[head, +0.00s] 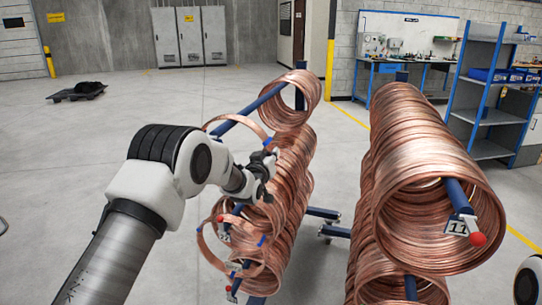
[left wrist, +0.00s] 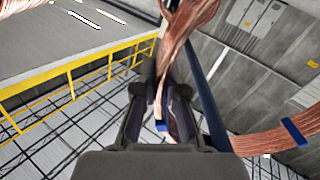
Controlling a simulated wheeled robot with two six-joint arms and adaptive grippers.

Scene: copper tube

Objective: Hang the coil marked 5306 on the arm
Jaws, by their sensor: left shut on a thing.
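My left gripper (head: 262,172) is shut on a thin copper coil (head: 240,118) near a blue tape band. In the left wrist view, the fingers (left wrist: 162,108) pinch the coil (left wrist: 185,35), seen nearly edge-on, beside a blue bar. In the head view the held ring overlaps the front end of the upper blue arm (head: 240,116); I cannot tell whether the arm passes through it. A thicker coil (head: 287,110) hangs further back on this arm. No 5306 marking is legible. My right gripper is not in view.
Below, a loose-looking coil with blue bands (head: 209,250) hangs beside stacked coils (head: 293,185). A second rack on the right carries thick coils (head: 405,150) and a tag reading 11 (head: 457,228). Blue shelves (head: 490,115) stand behind.

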